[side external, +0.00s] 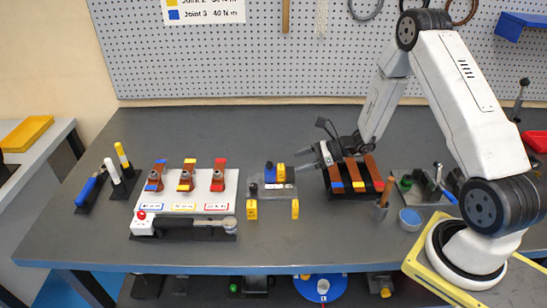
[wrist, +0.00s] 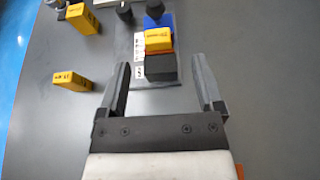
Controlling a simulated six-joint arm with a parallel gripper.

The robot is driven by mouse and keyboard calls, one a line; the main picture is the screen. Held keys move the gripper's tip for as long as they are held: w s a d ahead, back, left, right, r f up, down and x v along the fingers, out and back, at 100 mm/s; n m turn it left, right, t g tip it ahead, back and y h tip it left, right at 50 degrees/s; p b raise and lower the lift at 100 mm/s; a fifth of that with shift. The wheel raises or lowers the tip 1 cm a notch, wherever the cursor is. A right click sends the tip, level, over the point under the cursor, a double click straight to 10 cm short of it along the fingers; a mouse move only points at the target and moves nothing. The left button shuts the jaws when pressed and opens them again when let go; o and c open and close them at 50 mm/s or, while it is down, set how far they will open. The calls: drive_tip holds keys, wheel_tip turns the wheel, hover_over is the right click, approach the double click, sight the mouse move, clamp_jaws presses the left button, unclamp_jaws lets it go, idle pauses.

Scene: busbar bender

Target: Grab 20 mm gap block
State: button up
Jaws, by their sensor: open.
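Three yellow blocks with dark print show; the print is too small to read, so I cannot tell which is 20 mm. One yellow block (side external: 280,172) sits on the grey stand (side external: 284,192), beside blue and black pieces; it also shows in the wrist view (wrist: 158,41). Two more stand on the table in front, a left one (side external: 252,210) and a right one (side external: 295,209); both show in the wrist view, the left one (wrist: 83,18) and the right one (wrist: 72,81). My gripper (side external: 324,155) is open and empty, right of the stand. In the wrist view its fingers (wrist: 163,66) flank the black block's image.
A dark rack with copper bars (side external: 352,188) stands close under my gripper. A small cup (side external: 379,211) stands at right. Table front is mostly clear.

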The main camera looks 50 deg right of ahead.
sight(284, 166)
drive_tip(key=shift+x, duration=2.35)
drive_tip(key=shift+s+a, duration=0.1)
drive_tip(key=shift+r, duration=0.1)
drive_tip(key=shift+c, duration=0.2)
clamp_jaws()
drive_tip(key=shift+r, duration=0.1)
wheel_tip(284, 166, up, 10)
